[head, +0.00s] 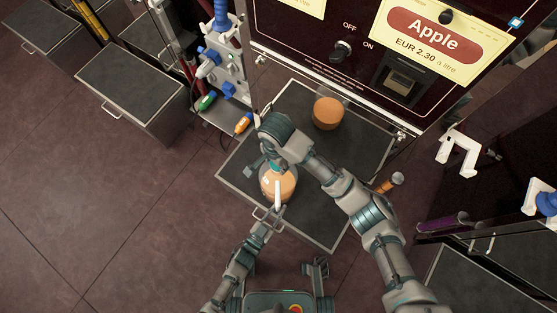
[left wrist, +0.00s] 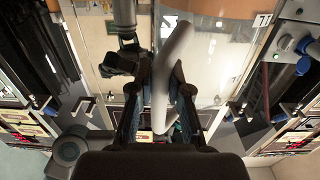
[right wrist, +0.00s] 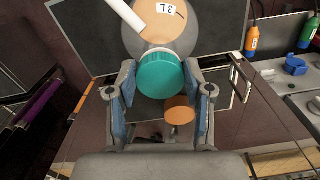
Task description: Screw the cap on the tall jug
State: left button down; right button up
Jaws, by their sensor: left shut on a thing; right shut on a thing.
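A clear jug (head: 283,187) with orange-brown contents and a white handle stands on the dark metal counter. In the right wrist view the jug (right wrist: 188,25) bears a "3 L" label. A teal cap (right wrist: 158,75) sits at the jug's mouth; I cannot tell how far it is threaded. My right gripper (right wrist: 163,95) is shut on the cap from above, a finger on each side. My left gripper (left wrist: 160,92) is shut on the white handle (left wrist: 172,65). In the head view it is at the jug's near side (head: 268,214).
A second round container (head: 328,113) with orange contents stands farther back on the counter (head: 370,145), below the Apple dispenser panel (head: 345,50). Orange (head: 243,123) and green (head: 206,101) handled tools hang to the left. An orange-handled tool (head: 388,183) is at the counter's right edge.

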jog(key=m, duration=0.5)
jog(key=shift+w+a+m, duration=0.15)
jog(key=shift+w+m, duration=0.1)
jog(key=shift+m, duration=0.15)
jog(key=m, duration=0.6)
jog(key=shift+w, duration=0.25)
jog(key=o, duration=0.7)
jog(key=shift+r, duration=2.25)
jog(key=shift+o, duration=0.2)
